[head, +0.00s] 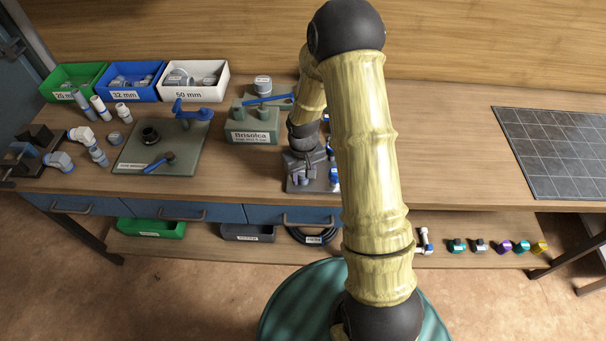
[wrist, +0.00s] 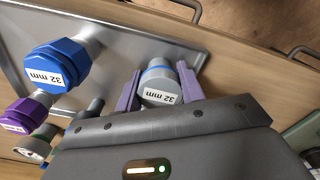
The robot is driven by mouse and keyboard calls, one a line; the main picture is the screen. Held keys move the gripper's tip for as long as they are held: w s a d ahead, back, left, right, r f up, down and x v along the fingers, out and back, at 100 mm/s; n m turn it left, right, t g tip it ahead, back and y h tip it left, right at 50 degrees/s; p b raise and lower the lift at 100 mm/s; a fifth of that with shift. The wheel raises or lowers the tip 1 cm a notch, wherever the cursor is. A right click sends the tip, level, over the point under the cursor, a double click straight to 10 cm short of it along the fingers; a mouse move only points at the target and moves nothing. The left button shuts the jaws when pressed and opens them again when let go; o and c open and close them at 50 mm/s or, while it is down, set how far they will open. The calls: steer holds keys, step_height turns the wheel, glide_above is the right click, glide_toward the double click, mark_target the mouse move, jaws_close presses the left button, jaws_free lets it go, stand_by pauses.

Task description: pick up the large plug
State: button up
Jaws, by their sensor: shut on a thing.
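My gripper (wrist: 158,90) is shut on a grey plug (wrist: 160,88) with a blue ring and a "32 mm" label, one finger on each side of it. The plug is over or on a grey metal tray (wrist: 120,25); I cannot tell whether it touches the tray. In the head view my gripper (head: 305,172) is above the tray (head: 298,188), partly behind my arm, and the plug cannot be made out there.
A blue "32 mm" cap (wrist: 58,66) and a purple cap (wrist: 25,115) are left of my gripper. The green Brisolca block (head: 252,132) stands left of my wrist. A dark grid mat (head: 560,150) lies at right, with clear bench between.

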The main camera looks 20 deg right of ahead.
steer(key=shift+r, duration=0.1)
steer(key=shift+c, duration=0.2)
step_height(320, 180, up, 10)
steer(key=shift+f+b, duration=0.1)
steer(key=shift+b, duration=0.4)
steer(key=shift+a, duration=0.1)
